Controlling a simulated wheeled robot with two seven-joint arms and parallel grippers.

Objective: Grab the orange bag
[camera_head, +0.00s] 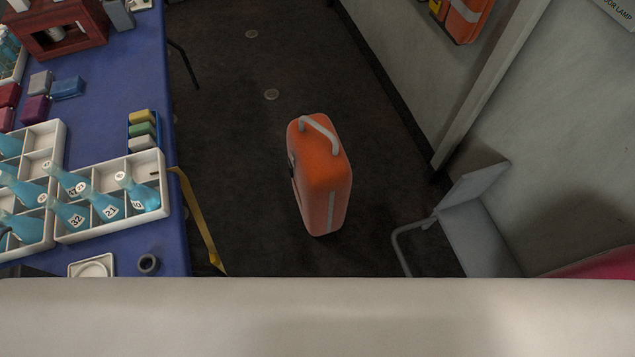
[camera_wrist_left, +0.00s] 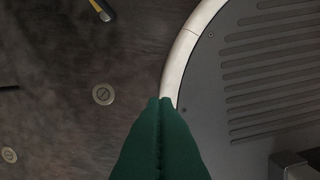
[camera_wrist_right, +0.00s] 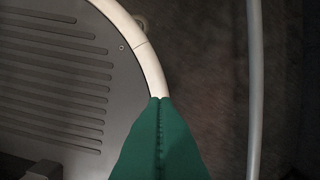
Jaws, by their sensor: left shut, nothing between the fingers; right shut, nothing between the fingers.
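The orange bag (camera_head: 322,180) stands upright on the dark floor in the middle of the head view. It has a pale grey handle on top and a light stripe down its side. My left gripper (camera_wrist_left: 160,102) shows green fingers pressed together, with nothing between them, over the edge of my base. My right gripper (camera_wrist_right: 160,100) is also shut and empty beside the base rim. Neither gripper shows in the head view, and the bag is in neither wrist view.
A blue table (camera_head: 172,240) on the left holds trays (camera_head: 108,168) of numbered blue flasks. A grey folding seat (camera_head: 478,235) is at the right. Another orange item (camera_head: 466,18) hangs on the right wall. Dark floor around the bag is clear.

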